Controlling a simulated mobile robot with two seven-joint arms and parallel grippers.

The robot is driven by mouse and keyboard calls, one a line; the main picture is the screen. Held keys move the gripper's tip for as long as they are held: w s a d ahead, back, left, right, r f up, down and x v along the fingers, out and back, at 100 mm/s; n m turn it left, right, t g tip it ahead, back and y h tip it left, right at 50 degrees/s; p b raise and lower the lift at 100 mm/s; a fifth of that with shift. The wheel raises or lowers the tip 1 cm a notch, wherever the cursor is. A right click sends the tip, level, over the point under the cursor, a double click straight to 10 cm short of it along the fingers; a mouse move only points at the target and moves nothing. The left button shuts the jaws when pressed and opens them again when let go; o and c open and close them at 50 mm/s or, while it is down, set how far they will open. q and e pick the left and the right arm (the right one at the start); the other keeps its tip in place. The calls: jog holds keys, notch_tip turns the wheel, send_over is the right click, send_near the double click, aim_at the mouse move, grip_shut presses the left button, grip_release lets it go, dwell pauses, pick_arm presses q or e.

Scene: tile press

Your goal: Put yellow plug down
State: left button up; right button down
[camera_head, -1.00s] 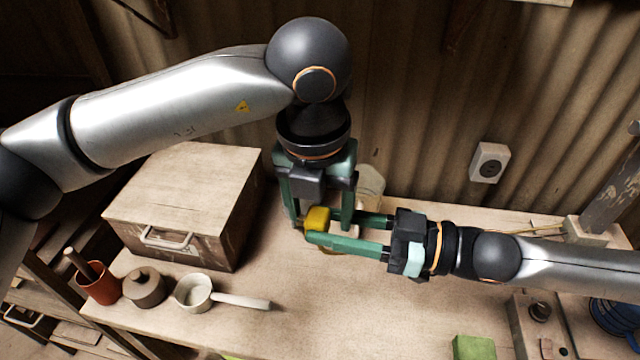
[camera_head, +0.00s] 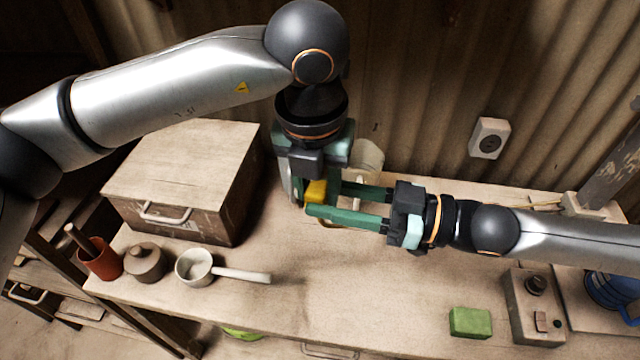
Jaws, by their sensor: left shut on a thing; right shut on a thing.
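The yellow plug (camera_head: 316,190) is held above the bench, left of the picture's middle. My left gripper (camera_head: 314,188) comes down on it from above and is shut on it. My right gripper (camera_head: 322,198) reaches in from the right and is also shut on it, its green fingers lying across the front. The fingers hide much of the plug, so its exact seating in each gripper cannot be told.
A wooden box (camera_head: 180,185), a red cup (camera_head: 100,262), a brown jar (camera_head: 145,262) and a pale ladle (camera_head: 195,268) are left. A pale pot (camera_head: 368,160) stands behind the grippers. A green block (camera_head: 470,322) and a switch box (camera_head: 530,315) are right. The bench's front middle is clear.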

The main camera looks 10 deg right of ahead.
jog(key=c, duration=0.8)
grip_release()
jog(key=shift+s+a+r, duration=0.2)
jog(key=shift+a+r, duration=0.05)
jog(key=o, duration=0.4)
jog(key=shift+w+d+f, duration=0.1)
jog(key=shift+d, duration=0.1)
